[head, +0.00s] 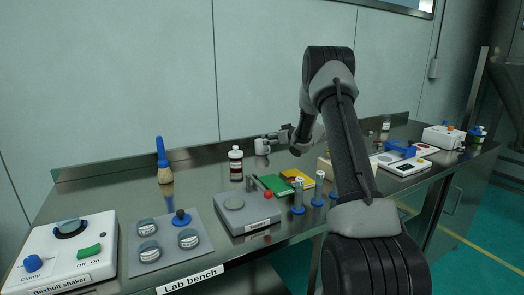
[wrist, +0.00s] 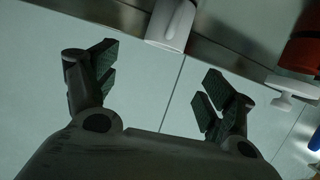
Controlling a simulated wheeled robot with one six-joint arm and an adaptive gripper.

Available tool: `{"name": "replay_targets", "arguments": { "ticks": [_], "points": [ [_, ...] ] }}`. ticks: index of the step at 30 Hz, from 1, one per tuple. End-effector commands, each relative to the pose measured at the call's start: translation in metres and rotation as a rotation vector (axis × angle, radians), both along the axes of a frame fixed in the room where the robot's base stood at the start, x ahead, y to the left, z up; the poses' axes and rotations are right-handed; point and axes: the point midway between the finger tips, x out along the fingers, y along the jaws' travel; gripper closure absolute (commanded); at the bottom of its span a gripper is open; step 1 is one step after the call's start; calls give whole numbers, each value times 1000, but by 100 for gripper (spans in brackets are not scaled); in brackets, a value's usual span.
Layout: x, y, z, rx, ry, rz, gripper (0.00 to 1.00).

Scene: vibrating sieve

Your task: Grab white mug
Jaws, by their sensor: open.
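The white mug (head: 262,146) stands upright on the steel bench near the back wall in the head view. In the wrist view, which looks inverted, the mug (wrist: 171,26) is at the top centre, partly cut off by the frame edge. My gripper (head: 279,136) is just right of the mug in the head view, with its fingers small and hard to make out. In the wrist view my gripper (wrist: 160,88) is open and empty, fingers spread wide. The mug lies beyond the gap between them, and no contact shows.
A brown bottle with a white cap (head: 235,165) stands left of the mug, also at the right of the wrist view (wrist: 303,50). A blue-handled tool (head: 163,160) stands farther left. The back wall is close behind.

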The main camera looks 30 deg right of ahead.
Motion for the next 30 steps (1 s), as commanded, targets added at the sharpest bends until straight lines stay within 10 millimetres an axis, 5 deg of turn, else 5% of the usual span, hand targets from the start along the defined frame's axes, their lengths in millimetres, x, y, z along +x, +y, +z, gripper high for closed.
{"name": "replay_targets", "arguments": {
  "ticks": [5, 21, 29, 30],
  "points": [
    [10, 1, -26, 36, -22, 42, 17],
    [75, 17, -47, 37, -25, 44, 17],
    [78, 17, -48, 37, -23, 43, 17],
    [78, 17, -48, 37, -23, 43, 24]
  ]
}}
